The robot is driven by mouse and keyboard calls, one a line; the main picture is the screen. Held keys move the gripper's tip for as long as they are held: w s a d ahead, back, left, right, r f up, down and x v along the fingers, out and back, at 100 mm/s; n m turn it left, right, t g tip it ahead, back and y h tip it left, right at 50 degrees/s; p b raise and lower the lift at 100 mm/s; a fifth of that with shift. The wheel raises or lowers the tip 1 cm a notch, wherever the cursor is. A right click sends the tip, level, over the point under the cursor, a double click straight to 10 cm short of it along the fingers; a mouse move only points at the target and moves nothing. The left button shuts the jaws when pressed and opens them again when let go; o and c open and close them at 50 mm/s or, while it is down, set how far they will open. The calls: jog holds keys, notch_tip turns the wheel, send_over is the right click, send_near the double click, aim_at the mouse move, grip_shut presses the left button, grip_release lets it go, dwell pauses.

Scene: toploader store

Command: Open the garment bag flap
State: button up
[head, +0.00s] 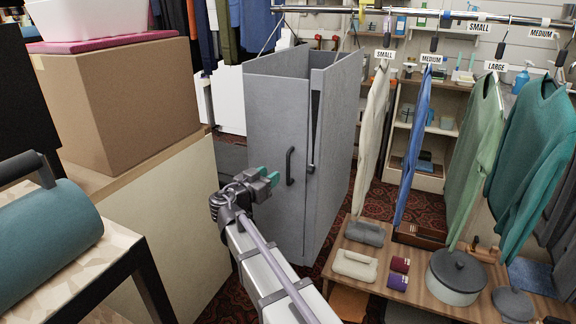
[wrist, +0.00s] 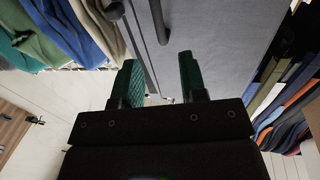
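The garment bag (head: 276,110) is a tall grey box-like shape with an open top, standing upright in the middle of the head view. Its front flap (head: 271,205) has a dark vertical handle (head: 290,166), and a second dark pull (head: 311,168) sits by the seam to the right. A dark gap shows along the upper seam. My gripper (head: 269,177), with green fingertips, is in front of the flap, just left of the handle and apart from it. In the wrist view my gripper (wrist: 160,78) is open and empty, facing the grey flap (wrist: 205,35); a dark handle (wrist: 130,28) is up and left.
A cardboard box (head: 125,95) on a pale cabinet (head: 165,220) stands left of my arm. Hanging garments (head: 475,140) on a rail and a low wooden table (head: 410,275) with a pot (head: 456,277) are at the right. Patterned floor shows between bag and table.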

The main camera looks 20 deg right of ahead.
aim_at(287, 163)
jog(key=x, duration=1)
jog(key=shift+d, duration=0.1)
grip_shut()
